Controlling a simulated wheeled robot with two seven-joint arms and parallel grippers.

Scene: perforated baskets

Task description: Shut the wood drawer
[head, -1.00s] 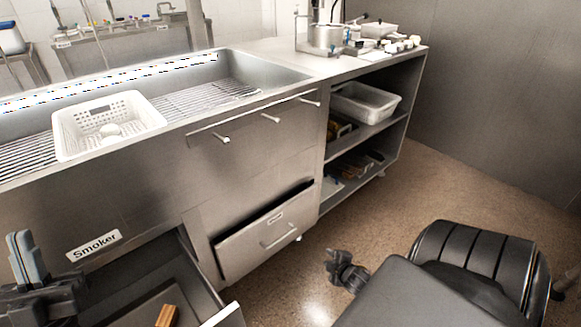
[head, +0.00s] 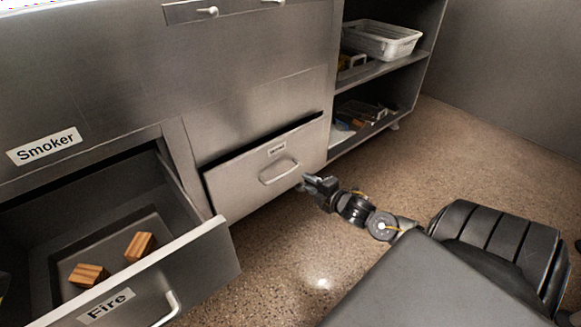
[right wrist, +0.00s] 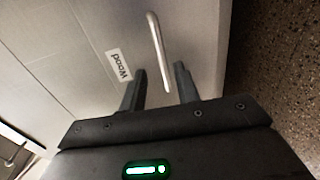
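The wood drawer (head: 240,180) is a grey metal front with a bar handle (head: 278,171) and a small label. It stands slightly open, with a dark gap along its top edge. My right gripper (head: 312,184) is at the right end of the drawer front in the head view. In the right wrist view its two fingers (right wrist: 160,68) are apart, pointing at the front, with the handle's near end seen between them. Contact cannot be told. My left gripper does not show clearly.
A drawer labelled "Fire" (head: 205,257) is pulled far out at the lower left, with two wood blocks (head: 140,246) inside. An open shelf with a white basket (head: 382,40) stands at the right. The speckled floor (head: 480,150) is clear there.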

